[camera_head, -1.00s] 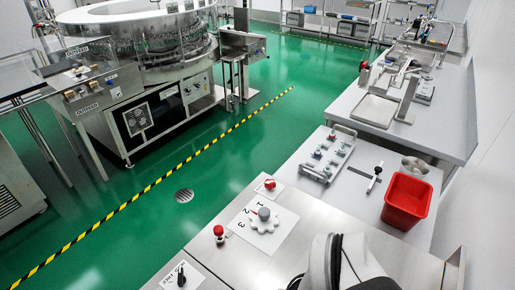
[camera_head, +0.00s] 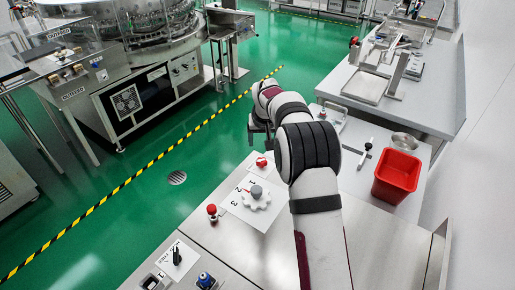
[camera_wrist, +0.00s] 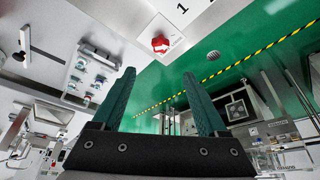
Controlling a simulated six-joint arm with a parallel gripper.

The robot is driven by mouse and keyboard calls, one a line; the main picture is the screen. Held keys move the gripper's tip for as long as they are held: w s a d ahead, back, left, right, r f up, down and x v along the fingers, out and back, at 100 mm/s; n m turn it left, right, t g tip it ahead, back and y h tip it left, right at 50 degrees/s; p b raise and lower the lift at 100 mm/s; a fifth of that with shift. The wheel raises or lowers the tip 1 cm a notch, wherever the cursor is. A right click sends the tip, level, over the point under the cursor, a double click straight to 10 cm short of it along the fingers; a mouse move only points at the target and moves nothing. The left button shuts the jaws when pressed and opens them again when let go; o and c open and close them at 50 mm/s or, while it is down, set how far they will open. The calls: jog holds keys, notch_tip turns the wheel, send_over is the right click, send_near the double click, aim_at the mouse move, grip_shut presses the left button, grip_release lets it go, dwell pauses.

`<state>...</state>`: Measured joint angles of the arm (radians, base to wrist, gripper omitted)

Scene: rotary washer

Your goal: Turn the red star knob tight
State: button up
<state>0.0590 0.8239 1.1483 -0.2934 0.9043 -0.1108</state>
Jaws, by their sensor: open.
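The red star knob (camera_head: 262,162) sits on a small white plate near the far edge of the steel bench. It also shows in the wrist view (camera_wrist: 160,43), upper middle, with its lobes clear. My gripper (camera_wrist: 159,73) is open, with two dark green fingers apart and nothing between them. In the wrist view the knob appears beyond the fingertips, roughly centred between them and apart from them. In the head view my arm reaches past the knob's right side, and the gripper is mostly hidden by the arm.
A grey-white star dial (camera_head: 256,197) on a numbered plate sits nearer on the bench. A red-topped button (camera_head: 212,210) stands left of it, and a black selector (camera_head: 177,256) lies nearer. A red bin (camera_head: 396,177) stands right. Green floor lies beyond the bench edge.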

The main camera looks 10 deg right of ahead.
aim_at(262, 160)
jog(key=x, duration=1.4)
jog(key=shift+s+a+f, duration=0.1)
jog(key=shift+f, duration=0.15)
grip_shut()
